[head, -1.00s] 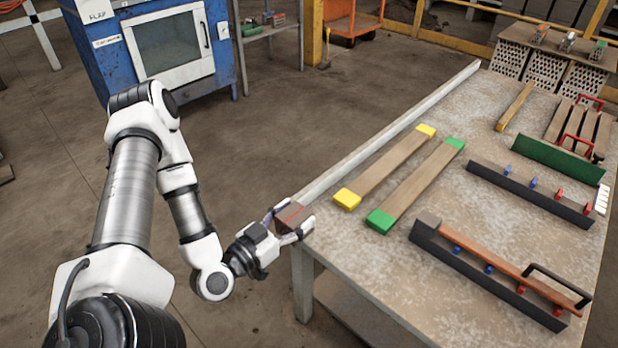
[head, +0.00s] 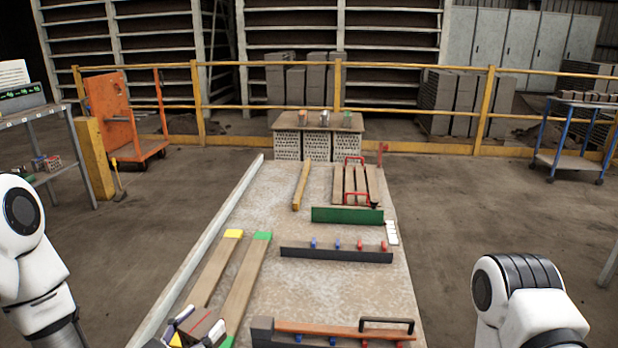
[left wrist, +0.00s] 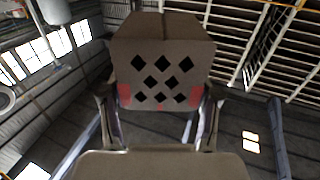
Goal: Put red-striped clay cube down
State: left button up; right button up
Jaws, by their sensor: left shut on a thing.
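The red-striped clay cube (head: 201,323) is brown with a red line on top. It is between the fingers of my left gripper (head: 199,326), low in the head view. The gripper is shut on it, over the near ends of two planks. Whether the cube touches anything below is hidden. In the left wrist view the cube (left wrist: 155,60) shows a face with several diamond-shaped holes and red marks low on both sides, with a finger of the left gripper (left wrist: 158,118) at each side. My right arm shows at the right, but its gripper is out of view.
The table (head: 330,285) holds a yellow-ended plank (head: 214,268), a green-ended plank (head: 246,280), a dark rail with coloured pegs (head: 335,254), and a near rail with a wooden bar (head: 330,329). A green board (head: 347,215) stands farther back. Bare table lies between the rails.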

pick_arm(q)
jog(key=w+d+n+y, duration=0.1)
jog(key=w+n+y, duration=0.1)
jog(key=w, duration=0.4)
notch_tip(320, 180, up, 6)
jog(key=s+n+t+y+p, duration=0.1)
jog(key=y+p, duration=0.4)
jog(key=p, duration=0.8)
jog(key=shift+s+d+f+n+t+y, duration=0.25)
jog(key=shift+s+n, duration=0.35)
jog(key=shift+n, duration=0.4)
jog(key=shift+a+p, duration=0.1)
jog(key=shift+p, duration=0.2)
